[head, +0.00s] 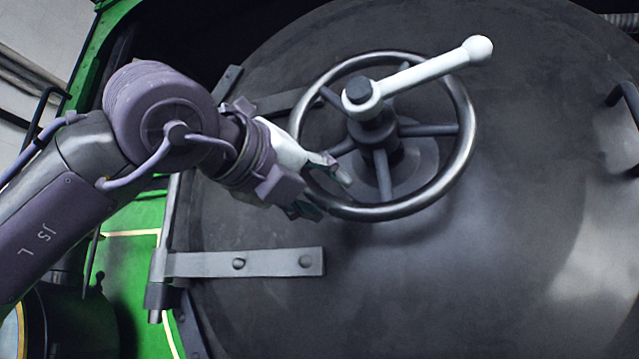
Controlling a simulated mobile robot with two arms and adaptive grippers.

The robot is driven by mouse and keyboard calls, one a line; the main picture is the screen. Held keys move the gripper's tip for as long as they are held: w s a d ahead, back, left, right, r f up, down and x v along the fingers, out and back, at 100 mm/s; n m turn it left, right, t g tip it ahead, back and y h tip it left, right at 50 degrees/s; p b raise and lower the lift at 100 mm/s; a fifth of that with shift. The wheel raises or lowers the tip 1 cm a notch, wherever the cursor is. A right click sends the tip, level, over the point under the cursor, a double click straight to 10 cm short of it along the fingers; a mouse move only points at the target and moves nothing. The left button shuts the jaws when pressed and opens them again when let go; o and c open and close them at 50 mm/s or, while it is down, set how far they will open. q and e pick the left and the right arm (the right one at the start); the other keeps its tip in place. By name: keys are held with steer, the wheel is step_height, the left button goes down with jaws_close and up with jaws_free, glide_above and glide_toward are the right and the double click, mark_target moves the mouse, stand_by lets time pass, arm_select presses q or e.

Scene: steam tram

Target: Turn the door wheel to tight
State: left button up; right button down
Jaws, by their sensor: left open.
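The door wheel (466,150) is a grey metal ring with several spokes, mounted on a hub in front of the dark round smokebox door (480,290). A white lever (425,73) with a ball end sits on the same hub and points up to the right. My left gripper (326,190) comes in from the left and is open at the wheel's lower left rim. One finger overlaps the rim in the picture; I cannot tell whether it touches. My right gripper is not in view.
A flat hinge strap (270,262) with bolts lies below the gripper. Another strap (275,104) is partly hidden behind my arm. A dark handle (630,105) stands at the right edge. Green bodywork (125,260) is at the left. The door's lower right is clear.

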arm_select(q)
steer(key=shift+s, duration=0.1)
steer(key=shift+c, duration=0.5)
steer(key=c, duration=0.8)
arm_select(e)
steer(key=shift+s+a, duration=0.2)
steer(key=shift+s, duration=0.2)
arm_select(q)
steer(key=shift+a+r, duration=0.15)
steer(key=shift+r, duration=0.05)
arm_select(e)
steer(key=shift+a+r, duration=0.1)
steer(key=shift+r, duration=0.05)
